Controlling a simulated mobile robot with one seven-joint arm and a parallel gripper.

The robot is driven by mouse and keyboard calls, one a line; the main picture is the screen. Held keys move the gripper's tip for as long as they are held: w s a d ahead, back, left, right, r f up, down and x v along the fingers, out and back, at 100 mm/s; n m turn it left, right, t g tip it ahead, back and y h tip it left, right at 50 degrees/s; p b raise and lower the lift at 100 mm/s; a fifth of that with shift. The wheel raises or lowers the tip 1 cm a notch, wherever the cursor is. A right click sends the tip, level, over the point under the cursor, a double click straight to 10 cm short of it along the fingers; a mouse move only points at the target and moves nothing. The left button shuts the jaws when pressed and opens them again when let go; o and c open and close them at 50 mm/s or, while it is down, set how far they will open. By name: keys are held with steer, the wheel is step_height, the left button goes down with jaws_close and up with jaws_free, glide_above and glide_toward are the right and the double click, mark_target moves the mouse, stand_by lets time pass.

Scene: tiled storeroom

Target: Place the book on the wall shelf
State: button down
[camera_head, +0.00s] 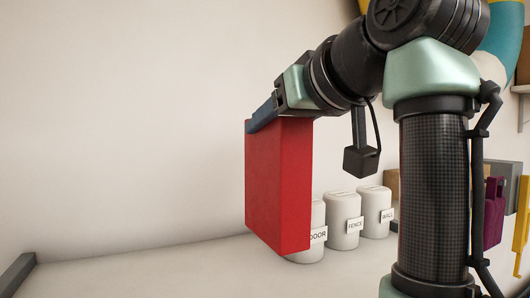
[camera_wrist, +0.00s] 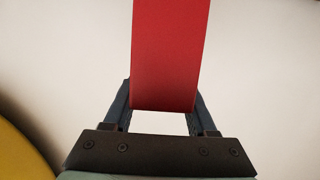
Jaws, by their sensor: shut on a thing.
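My gripper is shut on the book's upper end. In the wrist view the book (camera_wrist: 170,55) sits between the two fingers of my gripper (camera_wrist: 162,105) and extends up out of the picture. The book hides part of the nearest white can. In the head view a pale surface (camera_head: 150,270) runs along the wall below the book; I cannot tell if it is the wall shelf. The book appears to be above it.
White cans labelled DOOR (camera_head: 310,252), FENCE (camera_head: 343,222) and WALL (camera_head: 375,210) stand in a row on the surface behind the book. A dark edge piece (camera_head: 15,274) is at far left. The surface left of the book is clear. Purple (camera_head: 493,212) and yellow (camera_head: 522,225) items are at right.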

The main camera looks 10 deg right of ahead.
mark_target(276, 161)
steer(key=shift+f+p, duration=0.7)
steer(key=shift+f, duration=1.7)
steer(key=c, duration=0.7)
jaws_free()
steer(key=shift+f, duration=0.25)
steer(key=o, duration=0.5)
